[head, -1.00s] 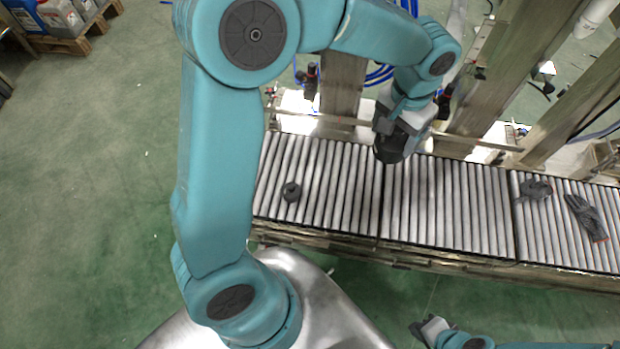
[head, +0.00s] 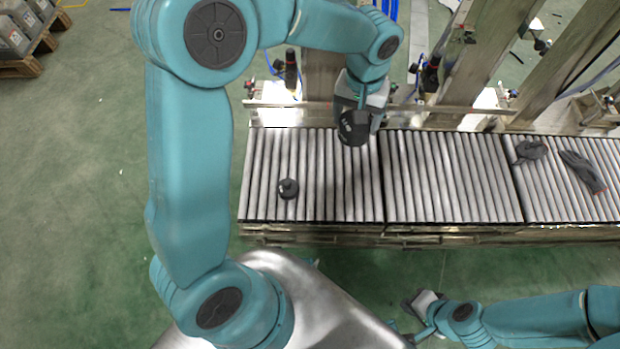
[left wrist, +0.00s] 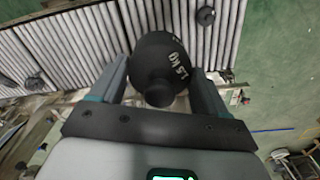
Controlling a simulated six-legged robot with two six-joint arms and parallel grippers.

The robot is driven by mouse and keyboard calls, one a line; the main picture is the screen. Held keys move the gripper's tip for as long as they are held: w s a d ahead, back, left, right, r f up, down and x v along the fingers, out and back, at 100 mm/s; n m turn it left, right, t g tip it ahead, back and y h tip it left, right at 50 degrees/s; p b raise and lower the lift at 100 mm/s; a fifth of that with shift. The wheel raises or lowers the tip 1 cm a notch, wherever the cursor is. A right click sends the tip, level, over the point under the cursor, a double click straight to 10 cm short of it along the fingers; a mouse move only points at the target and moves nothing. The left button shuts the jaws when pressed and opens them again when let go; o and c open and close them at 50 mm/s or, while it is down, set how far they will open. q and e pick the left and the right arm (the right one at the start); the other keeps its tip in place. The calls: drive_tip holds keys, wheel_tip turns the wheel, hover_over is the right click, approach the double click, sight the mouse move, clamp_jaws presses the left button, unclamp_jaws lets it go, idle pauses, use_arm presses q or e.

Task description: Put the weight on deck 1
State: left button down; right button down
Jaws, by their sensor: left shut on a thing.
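A black weight (head: 353,130) is held in my left gripper (head: 358,112), above the far part of the left roller section (head: 330,190). In the left wrist view the weight (left wrist: 158,62) sits between the two fingers (left wrist: 160,95) and bears "1.5 KG" lettering. A smaller dark weight (head: 288,188) stands on the left roller section, apart from the held one; it also shows in the left wrist view (left wrist: 206,15). The middle roller section (head: 450,180) is bare. No deck number is readable. My right gripper (head: 422,316) is low, in front of the rollers; its jaw gap is unclear.
A pair of dark gloves (head: 580,170) lies on the right roller section (head: 550,190). Posts and a rail (head: 440,108) stand behind the rollers. Green floor (head: 90,200) is open at left, with a loaded pallet (head: 25,60) at the far left.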

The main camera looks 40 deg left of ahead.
use_arm(q)
drive_tip(key=a+f+n+b, duration=0.1)
drive_tip(key=f+b, duration=0.5)
drive_tip(key=f, duration=0.7)
drive_tip(key=w+a+f+n+b, duration=0.1)
drive_tip(key=f+n+b, duration=0.3)
drive_tip(key=f, duration=1)
drive_tip(key=w+a+f+n+b, duration=0.1)
drive_tip(key=f+n+b, duration=0.2)
drive_tip(key=f+b, duration=0.5)
drive_tip(key=shift+w+a+f, duration=0.1)
drive_tip(key=shift+a+f, duration=0.05)
drive_tip(key=shift+f, duration=1.2)
drive_tip(key=shift+w+a+f, duration=0.1)
drive_tip(key=shift+a+f, duration=0.05)
drive_tip(key=shift+f, duration=1.15)
drive_tip(key=shift+r, duration=0.15)
